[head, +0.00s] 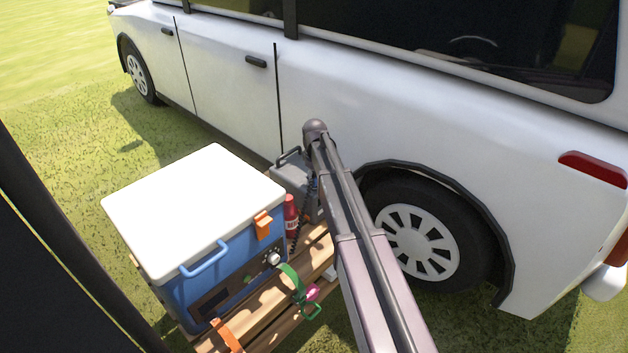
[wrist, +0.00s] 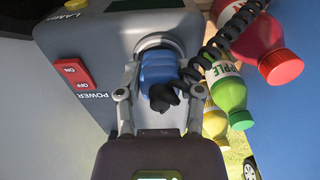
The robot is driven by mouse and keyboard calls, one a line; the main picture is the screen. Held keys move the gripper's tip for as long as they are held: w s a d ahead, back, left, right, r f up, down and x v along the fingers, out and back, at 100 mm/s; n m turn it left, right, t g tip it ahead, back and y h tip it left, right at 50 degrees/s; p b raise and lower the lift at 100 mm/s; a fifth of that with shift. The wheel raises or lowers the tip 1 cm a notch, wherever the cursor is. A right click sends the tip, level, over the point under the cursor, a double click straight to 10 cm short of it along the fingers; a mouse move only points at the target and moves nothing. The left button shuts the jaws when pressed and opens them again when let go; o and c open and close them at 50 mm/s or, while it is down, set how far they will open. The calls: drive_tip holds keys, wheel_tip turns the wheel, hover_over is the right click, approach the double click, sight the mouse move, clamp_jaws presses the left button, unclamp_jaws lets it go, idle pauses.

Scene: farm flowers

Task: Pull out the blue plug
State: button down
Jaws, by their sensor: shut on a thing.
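The blue plug (wrist: 158,66) is in the middle of the wrist view, with a black coiled cable (wrist: 222,35) beside it. Its far end meets a round grey socket (wrist: 160,41) on the grey power box (wrist: 105,40); I see no clear gap between them. My gripper (wrist: 158,82) is shut on the plug, one finger on each side. In the head view the grey box (head: 288,176) stands behind the cooler, and my arm hides most of the plug and gripper.
A red ON/OFF switch (wrist: 75,73) is left of the plug. Bottles, including a green one (wrist: 229,90), are close on the right. A blue cooler with a white lid (head: 195,205) stands on a wooden bench (head: 270,318). A white car (head: 330,105) is behind.

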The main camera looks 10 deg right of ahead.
drive_tip(key=shift+r+p, duration=2.65)
drive_tip(key=shift+r, duration=0.15)
drive_tip(key=shift+s, duration=0.15)
